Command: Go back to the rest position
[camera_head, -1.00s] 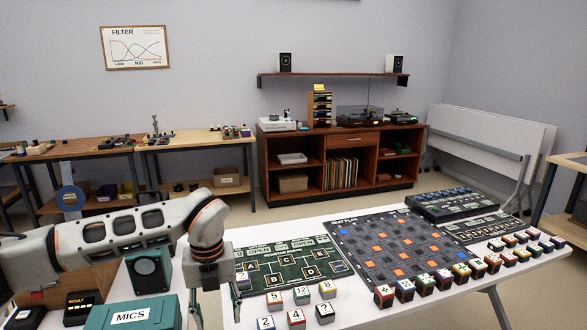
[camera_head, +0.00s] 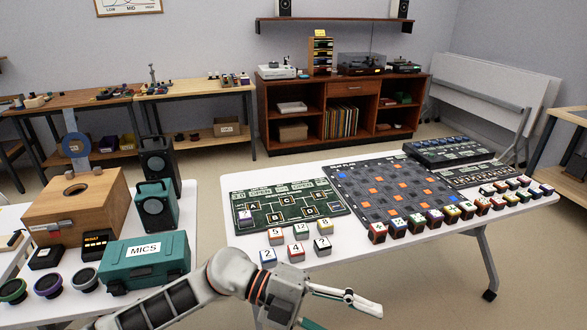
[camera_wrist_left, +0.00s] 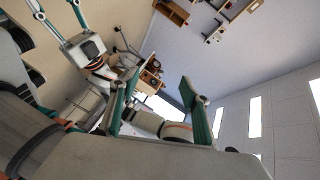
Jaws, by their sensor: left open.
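My left arm comes in from the bottom left in the head view. My left gripper (camera_head: 345,312) is at the bottom edge, in front of the white table, and partly cut off by the frame. Its fingers are apart with nothing between them. In the left wrist view my left gripper (camera_wrist_left: 157,85) shows its two teal fingers apart and empty. A second gripper with its fingers spread, my right gripper (camera_wrist_left: 60,14), is at the top left of that view. It does not show in the head view.
The white table (camera_head: 225,246) holds numbered cubes (camera_head: 296,248), a green board (camera_head: 287,206) and a dark grid mat (camera_head: 350,172). On the left stand a teal MICS case (camera_head: 145,266), a wooden box (camera_head: 75,208) and speakers (camera_head: 155,207). Floor shows at the lower right.

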